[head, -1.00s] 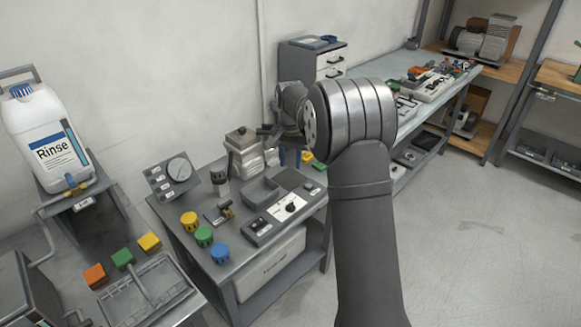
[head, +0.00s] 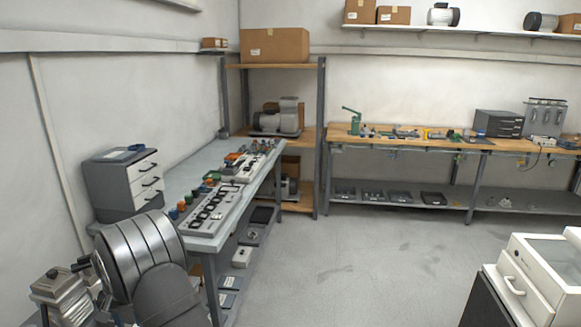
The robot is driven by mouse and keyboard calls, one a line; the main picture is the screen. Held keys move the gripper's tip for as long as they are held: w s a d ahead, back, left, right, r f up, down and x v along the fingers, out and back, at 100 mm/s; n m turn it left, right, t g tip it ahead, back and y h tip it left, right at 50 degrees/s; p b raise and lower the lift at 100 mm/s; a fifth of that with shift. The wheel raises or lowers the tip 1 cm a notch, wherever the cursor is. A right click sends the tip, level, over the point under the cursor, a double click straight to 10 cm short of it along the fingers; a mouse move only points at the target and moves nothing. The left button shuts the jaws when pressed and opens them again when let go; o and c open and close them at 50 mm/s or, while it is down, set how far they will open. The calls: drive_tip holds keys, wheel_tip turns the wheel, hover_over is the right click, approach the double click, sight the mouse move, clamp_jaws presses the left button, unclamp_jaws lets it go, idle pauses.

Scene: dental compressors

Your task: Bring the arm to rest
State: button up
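My arm shows at the bottom left, its rounded grey metal joint (head: 143,252) near the front end of the long bench. My gripper (head: 82,264) is only partly seen as dark parts at the left of that joint, close to a grey metal box-like unit (head: 58,288). The joint hides most of the gripper, so its fingers and anything between them cannot be made out. Whether it touches the unit cannot be told.
A grey drawer cabinet (head: 124,184) stands behind the arm. The long bench (head: 205,243) carries a panel (head: 210,211) and small coloured parts. A wooden-topped bench (head: 400,143) lines the back wall. A white box-shaped machine (head: 540,285) stands at lower right. The middle floor (head: 350,260) is clear.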

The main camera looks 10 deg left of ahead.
wheel_tip(320, 180, down, 6)
drive_tip(key=shift+f, duration=0.25)
drive_tip(key=shift+r, duration=0.15)
wheel_tip(320, 180, up, 17)
wheel_tip(320, 180, down, 18)
drive_tip(key=shift+r, duration=0.15)
drive_tip(key=shift+r+n, duration=0.25)
drive_tip(key=shift+n, duration=0.55)
drive_tip(key=n, duration=1)
drive_tip(key=shift+n, duration=0.3)
drive_tip(key=shift+r, duration=0.9)
